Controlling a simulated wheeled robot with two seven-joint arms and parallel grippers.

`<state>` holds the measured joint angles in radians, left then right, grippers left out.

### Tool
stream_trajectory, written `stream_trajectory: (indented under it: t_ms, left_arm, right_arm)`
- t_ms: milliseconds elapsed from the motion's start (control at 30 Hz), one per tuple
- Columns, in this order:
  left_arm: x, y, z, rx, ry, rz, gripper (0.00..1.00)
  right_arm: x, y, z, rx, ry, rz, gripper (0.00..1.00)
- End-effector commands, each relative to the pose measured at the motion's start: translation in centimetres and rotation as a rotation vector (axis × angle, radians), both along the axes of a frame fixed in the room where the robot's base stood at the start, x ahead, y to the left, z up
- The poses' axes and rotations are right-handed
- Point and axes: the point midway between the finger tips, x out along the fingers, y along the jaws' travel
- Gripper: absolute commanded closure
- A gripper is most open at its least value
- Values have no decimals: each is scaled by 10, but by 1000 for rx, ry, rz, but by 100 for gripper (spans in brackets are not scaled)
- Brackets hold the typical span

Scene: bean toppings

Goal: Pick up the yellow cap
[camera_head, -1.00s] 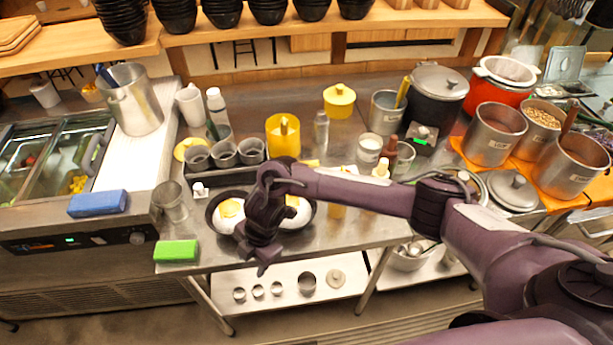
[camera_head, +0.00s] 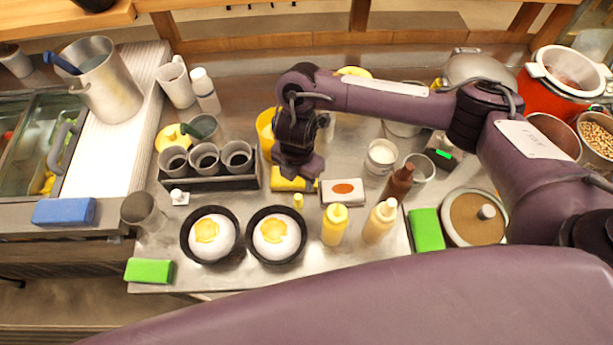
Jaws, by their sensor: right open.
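A small yellow cap (camera_head: 297,201) stands on the steel counter, between the right black bowl and a white tray. A larger yellow lid with a knob (camera_head: 171,138) lies at the left, behind the dark cup rack. My right gripper (camera_head: 301,174) is open and points down above a flat yellow item (camera_head: 285,184), just behind the small cap. The gripper partly hides that item and the yellow container (camera_head: 266,130) behind it. I cannot tell whether its fingers touch anything. My left gripper is not in view.
Two black bowls with white and yellow contents (camera_head: 209,234) (camera_head: 276,234) stand in front. A yellow bottle (camera_head: 335,226), a paler bottle (camera_head: 380,220) and a brown bottle (camera_head: 398,185) crowd the right side. A green block (camera_head: 149,271) lies at the front left edge.

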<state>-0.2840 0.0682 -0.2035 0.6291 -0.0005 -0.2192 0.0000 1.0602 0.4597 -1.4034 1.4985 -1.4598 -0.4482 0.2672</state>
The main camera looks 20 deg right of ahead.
Motion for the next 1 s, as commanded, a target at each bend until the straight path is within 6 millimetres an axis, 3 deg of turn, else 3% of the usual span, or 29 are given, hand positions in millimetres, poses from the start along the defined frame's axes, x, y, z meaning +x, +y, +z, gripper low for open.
stream_trajectory:
  t_ms: [133, 433, 567, 800, 933, 1000]
  left_arm:
    - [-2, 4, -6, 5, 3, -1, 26]
    - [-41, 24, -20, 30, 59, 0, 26]
    - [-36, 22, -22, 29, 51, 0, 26]
    - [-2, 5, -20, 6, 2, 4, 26]
    - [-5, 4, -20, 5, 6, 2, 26]
    - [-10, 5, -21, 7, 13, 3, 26]
  right_arm:
    - [-2, 1, -16, 2, 4, 1, 53]
    - [-3, 1, -51, 3, 7, -2, 53]
    - [-2, 0, -67, 1, 5, -1, 53]
    - [-1, 0, -77, 1, 1, 1, 53]
    - [-1, 0, -77, 1, 1, 1, 53]
    - [-1, 0, -77, 1, 1, 1, 62]
